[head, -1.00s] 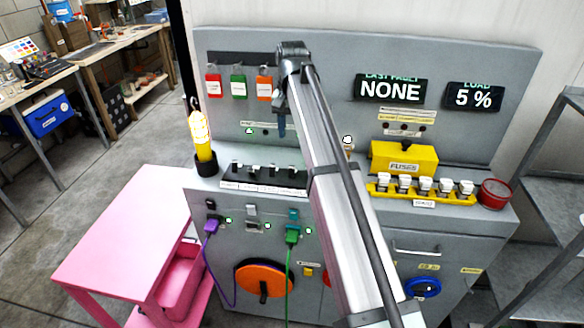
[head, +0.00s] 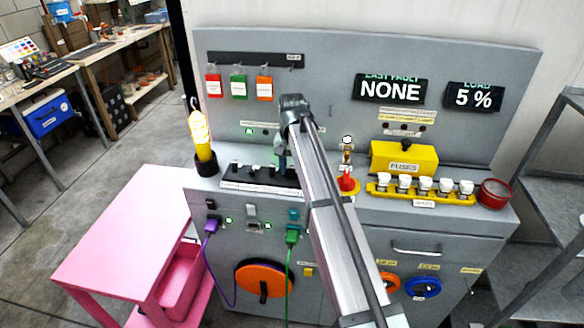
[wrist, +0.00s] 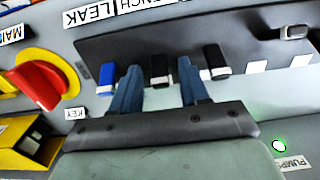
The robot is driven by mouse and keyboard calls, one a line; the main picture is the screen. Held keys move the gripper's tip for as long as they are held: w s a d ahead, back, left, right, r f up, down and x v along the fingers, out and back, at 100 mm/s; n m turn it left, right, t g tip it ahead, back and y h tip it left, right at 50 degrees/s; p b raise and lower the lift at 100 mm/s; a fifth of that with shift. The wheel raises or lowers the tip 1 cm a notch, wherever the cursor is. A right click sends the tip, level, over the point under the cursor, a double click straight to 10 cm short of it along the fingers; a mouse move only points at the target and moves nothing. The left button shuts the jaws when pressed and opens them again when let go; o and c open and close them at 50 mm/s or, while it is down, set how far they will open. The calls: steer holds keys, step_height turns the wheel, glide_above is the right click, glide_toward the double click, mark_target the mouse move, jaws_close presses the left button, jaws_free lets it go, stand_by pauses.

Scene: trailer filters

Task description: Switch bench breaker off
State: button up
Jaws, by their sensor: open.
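The black breaker strip (head: 232,180) lies on the grey bench top, with a row of small switches along it. In the wrist view, a label partly cut off at the top edge ends in "NCH", beside a "LEAK" label (wrist: 97,14). A black switch (wrist: 158,68) lies nearest the "NCH" label, and a blue switch (wrist: 106,76) lies nearer "LEAK". My gripper (wrist: 158,82) is open, with one blue-grey finger on each side of that black switch; contact is unclear. In the head view my gripper (head: 281,160) is over the strip's right end, partly hiding it.
A red knob on a yellow base (head: 347,184) stands just right of my arm. A yellow fuse box (head: 404,157) and a row of white-topped fuses are farther right. A glowing yellow lamp (head: 201,137) stands left of the strip. Coloured tags (head: 238,87) hang behind.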

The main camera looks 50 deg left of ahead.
steer(key=shift+f, duration=0.15)
jaws_close()
stand_by(0.4)
